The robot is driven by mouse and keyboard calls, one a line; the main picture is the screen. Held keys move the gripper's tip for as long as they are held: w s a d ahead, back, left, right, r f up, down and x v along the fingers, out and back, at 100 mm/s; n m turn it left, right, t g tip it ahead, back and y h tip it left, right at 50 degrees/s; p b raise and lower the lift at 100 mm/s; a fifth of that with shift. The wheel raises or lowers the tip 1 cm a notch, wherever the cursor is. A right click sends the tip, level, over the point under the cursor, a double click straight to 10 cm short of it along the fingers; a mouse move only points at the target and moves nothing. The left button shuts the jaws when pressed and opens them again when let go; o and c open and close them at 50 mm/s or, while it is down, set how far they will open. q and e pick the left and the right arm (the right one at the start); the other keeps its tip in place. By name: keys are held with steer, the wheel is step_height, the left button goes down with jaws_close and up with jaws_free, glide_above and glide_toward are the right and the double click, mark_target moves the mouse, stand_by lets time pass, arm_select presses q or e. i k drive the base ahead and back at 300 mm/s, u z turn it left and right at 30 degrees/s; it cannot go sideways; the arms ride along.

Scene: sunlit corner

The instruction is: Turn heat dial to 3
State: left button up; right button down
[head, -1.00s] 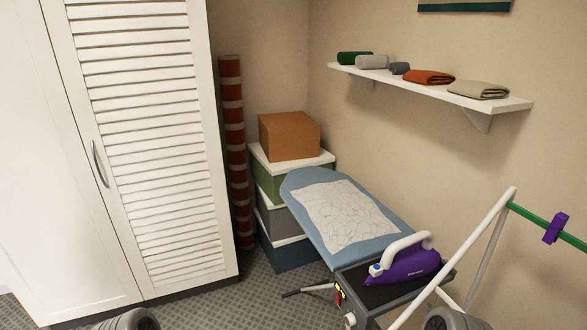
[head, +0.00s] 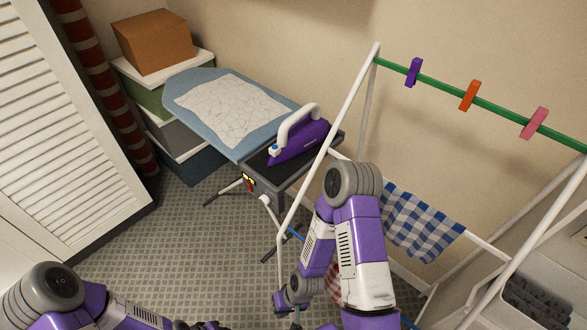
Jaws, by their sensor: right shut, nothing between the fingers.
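A small white knob (head: 265,199), which looks like the heat dial, sits on the near end of the ironing board (head: 225,152), beside a small panel with yellow and red marks (head: 248,181). Its setting is too small to read. A purple iron (head: 303,140) with a white handle rests on the dark stand above it. My right gripper (head: 296,320) is at the bottom edge, partly cut off, shut and empty. It points down, below the knob and apart from it. My left arm shows at the bottom left; its gripper is not clearly visible.
A white drying rack (head: 328,150) stands close right of the board, with a green rail (head: 460,97), several pegs and a checked cloth (head: 418,222). My right arm is close to its frame. Boxes (head: 152,42) stand behind the board. Tiled floor (head: 180,240) left of it is clear.

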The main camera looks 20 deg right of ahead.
mark_target(265, 201)
steer(key=k, duration=0.65)
steer(key=u, duration=0.4)
steer(key=i, duration=1.3)
steer(key=z, duration=0.9)
